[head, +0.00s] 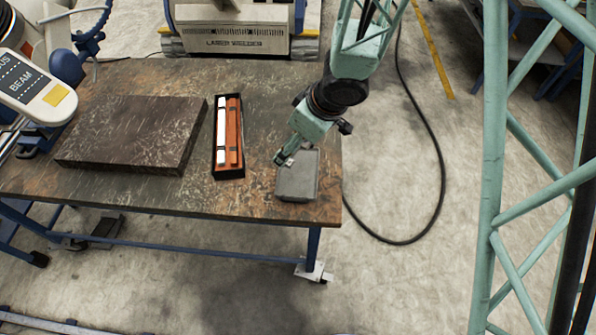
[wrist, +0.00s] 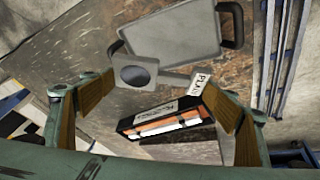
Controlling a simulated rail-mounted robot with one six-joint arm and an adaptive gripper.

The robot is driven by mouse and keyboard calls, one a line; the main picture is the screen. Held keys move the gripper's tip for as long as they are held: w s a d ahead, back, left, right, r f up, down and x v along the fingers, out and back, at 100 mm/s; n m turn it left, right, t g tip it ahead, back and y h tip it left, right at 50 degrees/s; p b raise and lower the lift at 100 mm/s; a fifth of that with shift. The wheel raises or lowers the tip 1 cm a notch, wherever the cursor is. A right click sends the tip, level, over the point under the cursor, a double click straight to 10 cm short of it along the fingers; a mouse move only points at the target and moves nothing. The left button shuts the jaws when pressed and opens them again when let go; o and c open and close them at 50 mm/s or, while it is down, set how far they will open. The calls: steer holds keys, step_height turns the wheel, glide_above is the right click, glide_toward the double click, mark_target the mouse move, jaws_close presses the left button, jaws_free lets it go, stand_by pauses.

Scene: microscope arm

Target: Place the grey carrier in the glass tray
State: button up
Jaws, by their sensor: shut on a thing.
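The grey carrier (wrist: 136,75) is a small flat piece with a dark round disc, an arm to one side and a white lettered label at its end. My gripper (wrist: 160,85) is shut on it, with the brown-padded fingers at its two ends. In the head view, my gripper (head: 284,160) is over the upper left part of the glass tray (head: 297,184), a shallow grey tray near the table's right end. The tray also shows beyond the carrier in the wrist view (wrist: 175,38). The gap between carrier and tray is hard to judge.
A black box (head: 229,174) with a white bar and an orange bar lies left of the tray. A thick dark slab (head: 130,130) lies farther left. The worn table (head: 200,205) is bare along its front. A lettered handheld panel (head: 35,87) juts in at far left.

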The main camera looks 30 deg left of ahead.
steer(key=n+g+p, duration=0.2)
steer(key=n, duration=0.1)
steer(key=s+d+n+g+p, duration=0.1)
steer(key=n+p, duration=0.1)
steer(key=n, duration=0.1)
steer(key=f+n+g+h+p, duration=0.1)
steer(key=n+g+p, duration=0.1)
steer(key=n+p, duration=0.1)
steer(key=shift+s+d+n+g, duration=0.2)
steer(key=shift+d+n+g, duration=0.15)
steer(key=shift+n, duration=0.25)
stand_by(0.4)
steer(key=b, duration=0.1)
glide_above(293, 177)
steer(key=w, duration=0.1)
steer(key=shift+w+d+f, duration=0.1)
steer(key=shift+d+f, duration=0.1)
steer(key=shift+f, duration=1.4)
steer(key=shift+d+f, duration=0.2)
steer(key=shift+f, duration=1.35)
steer(key=shift+f, duration=0.15)
steer(key=shift+f, duration=1.75)
